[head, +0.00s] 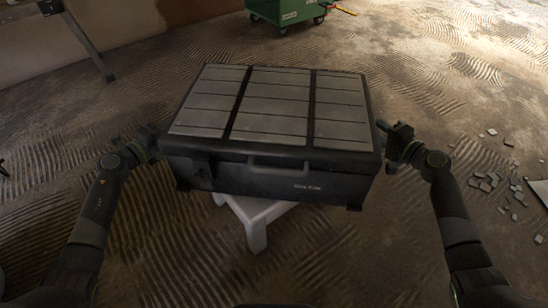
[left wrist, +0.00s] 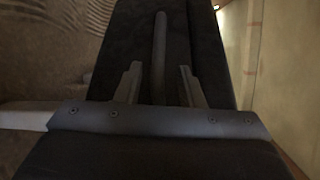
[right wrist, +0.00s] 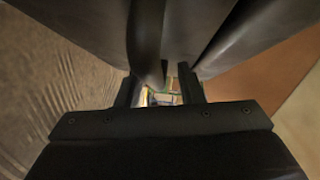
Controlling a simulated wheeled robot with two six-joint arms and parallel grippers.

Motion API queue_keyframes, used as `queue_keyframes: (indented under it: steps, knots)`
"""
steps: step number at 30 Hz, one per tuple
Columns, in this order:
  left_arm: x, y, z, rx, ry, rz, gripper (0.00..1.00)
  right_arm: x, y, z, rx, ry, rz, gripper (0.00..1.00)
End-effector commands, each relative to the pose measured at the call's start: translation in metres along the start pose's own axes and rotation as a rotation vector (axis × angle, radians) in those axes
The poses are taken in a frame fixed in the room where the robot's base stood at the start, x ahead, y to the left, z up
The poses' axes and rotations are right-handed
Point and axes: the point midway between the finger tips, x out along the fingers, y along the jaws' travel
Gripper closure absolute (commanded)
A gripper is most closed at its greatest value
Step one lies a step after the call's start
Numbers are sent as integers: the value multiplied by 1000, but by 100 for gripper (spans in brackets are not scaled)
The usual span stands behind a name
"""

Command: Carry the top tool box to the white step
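The black tool box (head: 272,165), with grey panels on its lid and a front handle, sits level in the middle of the head view. The white step (head: 256,215) shows under its front; whether the box touches it is hidden. My left gripper (head: 152,143) is at the box's left side. In the left wrist view its fingers (left wrist: 160,75) stand open, with a side handle bar (left wrist: 160,45) between them and gaps on both sides. My right gripper (head: 385,140) is at the right side. Its fingers (right wrist: 160,85) stand apart around a dark handle bar (right wrist: 147,40).
A green wheeled cart (head: 287,10) stands at the back. Broken tile pieces (head: 500,185) lie on the floor at right. A metal leg (head: 85,40) stands at upper left. The ridged plaster floor (head: 350,255) in front is clear.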

Motion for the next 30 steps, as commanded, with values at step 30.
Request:
queue_keyframes:
  steps: [30]
  knots:
    - [-115,1,0,0,-1,2,65,-41,1,0,-4,0,3,66]
